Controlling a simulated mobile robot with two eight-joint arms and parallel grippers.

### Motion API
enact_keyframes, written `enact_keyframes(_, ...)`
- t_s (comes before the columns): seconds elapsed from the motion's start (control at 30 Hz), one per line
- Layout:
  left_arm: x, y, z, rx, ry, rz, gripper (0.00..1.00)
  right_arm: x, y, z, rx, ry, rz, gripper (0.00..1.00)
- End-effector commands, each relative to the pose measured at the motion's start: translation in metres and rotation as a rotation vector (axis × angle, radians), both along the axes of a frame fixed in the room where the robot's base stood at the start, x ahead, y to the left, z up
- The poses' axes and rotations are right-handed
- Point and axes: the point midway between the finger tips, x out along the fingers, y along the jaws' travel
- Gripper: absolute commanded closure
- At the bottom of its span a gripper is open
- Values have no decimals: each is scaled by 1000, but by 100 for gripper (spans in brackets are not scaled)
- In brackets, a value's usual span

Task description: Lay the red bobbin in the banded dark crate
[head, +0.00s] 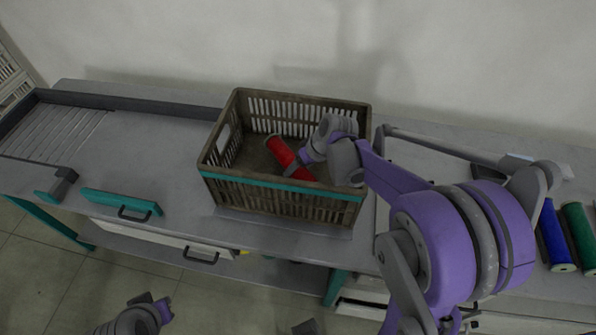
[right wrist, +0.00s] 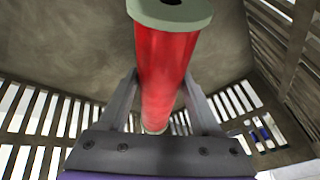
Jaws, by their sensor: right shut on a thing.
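The red bobbin (head: 282,151) is inside the banded dark crate (head: 285,184), a slatted brown box with a teal band. My right gripper (head: 297,168) reaches down into the crate and is shut on the bobbin. In the right wrist view the bobbin (right wrist: 166,75) lies between the two fingers (right wrist: 160,105), its pale flanged end toward the top. The crate's slatted walls (right wrist: 285,75) surround it. I cannot tell whether the bobbin touches the crate floor. Part of my left arm shows at the bottom left of the head view; its gripper (head: 160,307) is too unclear to read.
The crate stands on a long grey bench (head: 160,150). A blue bobbin (head: 555,238) and a green bobbin (head: 580,236) lie at the far right. A teal-fronted piece (head: 120,203) with a handle is at the left front edge. The bench left of the crate is mostly clear.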

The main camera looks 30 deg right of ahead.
Motion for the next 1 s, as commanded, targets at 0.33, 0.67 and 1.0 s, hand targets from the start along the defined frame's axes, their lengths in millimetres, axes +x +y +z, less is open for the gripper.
enact_keyframes(0.33,0,0,-2,0,1,0,100,0,0,-17,0,0,0,100)
enact_keyframes(0.67,-1,0,-5,0,2,0,100,0,0,-20,0,0,0,10)
enact_keyframes(1.0,-1,0,-3,0,2,0,100,0,0,-18,0,0,0,5)
